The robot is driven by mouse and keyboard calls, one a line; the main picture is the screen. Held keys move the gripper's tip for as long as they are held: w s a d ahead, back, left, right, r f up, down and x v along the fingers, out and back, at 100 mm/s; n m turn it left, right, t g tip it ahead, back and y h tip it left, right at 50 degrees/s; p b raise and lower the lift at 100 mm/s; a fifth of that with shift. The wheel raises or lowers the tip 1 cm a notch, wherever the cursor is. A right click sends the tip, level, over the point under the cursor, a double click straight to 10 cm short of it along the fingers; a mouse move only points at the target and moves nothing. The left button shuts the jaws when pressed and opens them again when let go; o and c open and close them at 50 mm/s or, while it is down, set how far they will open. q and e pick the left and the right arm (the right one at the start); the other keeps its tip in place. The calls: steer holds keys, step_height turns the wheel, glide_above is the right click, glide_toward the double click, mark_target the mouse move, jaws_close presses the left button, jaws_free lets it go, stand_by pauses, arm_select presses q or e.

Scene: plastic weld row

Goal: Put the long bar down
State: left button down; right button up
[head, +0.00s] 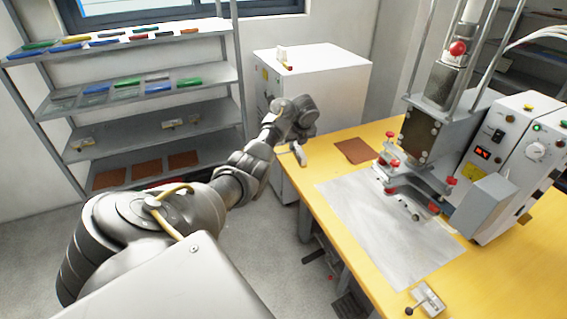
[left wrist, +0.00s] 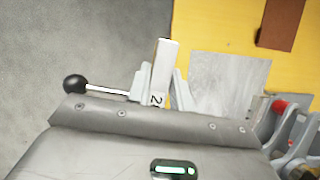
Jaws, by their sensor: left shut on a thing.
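My left gripper (head: 299,148) is above the far left corner of the yellow table. It is shut on a pale bar (left wrist: 166,62). In the left wrist view the bar stands up between the two fingers, with dark printed marks near its lower end; its lower part is hidden by the gripper. A thin rod with a black ball knob (left wrist: 75,84) sticks out to the left beside the fingers. In the head view the bar is small and partly hidden, so its full length cannot be told. My right gripper is not in view.
A grey sheet (head: 345,205) lies on the yellow table (head: 320,160), with a brown pad (head: 353,151) behind it. A press (head: 430,125) stands over the sheet. A small block with a knob (head: 428,298) lies at the front. A white cabinet (head: 335,85) and shelves (head: 215,75) stand behind.

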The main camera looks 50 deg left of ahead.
arm_select(q)
steer(key=w+d+r+m+t+h, duration=0.1)
steer(key=w+d+r+m+h, duration=0.1)
steer(key=w+d+r+m, duration=0.45)
steer(key=w+d+r+m+t+h, duration=0.1)
steer(key=w+d+m+t+h, duration=0.15)
steer(key=d+m, duration=0.75)
steer(key=s+d+r+m+g+h, duration=0.15)
steer(key=s+d+m, duration=0.35)
steer(key=d, duration=0.5)
steer(key=s+d+r+m+g+h, duration=0.1)
steer(key=s+d+r+m+g, duration=0.2)
steer(key=d+m, duration=0.45)
steer(key=s+d+r+m+g+h, duration=0.1)
steer(key=s+d+r+m, duration=0.35)
steer(key=d, duration=0.75)
steer(key=s+f+m+g, duration=0.2)
steer(key=s+f+m, duration=0.3)
steer(key=s, duration=0.5)
steer(key=s+a+f+b, duration=0.2)
steer(key=a+f+b, duration=0.1)
steer(key=f+b, duration=0.2)
steer(key=s+a+f+b, duration=0.3)
steer(key=a+f+b, duration=0.1)
steer(key=f, duration=0.4)
steer(key=shift+f+g+b, duration=0.3)
steer(key=shift+b, duration=0.3)
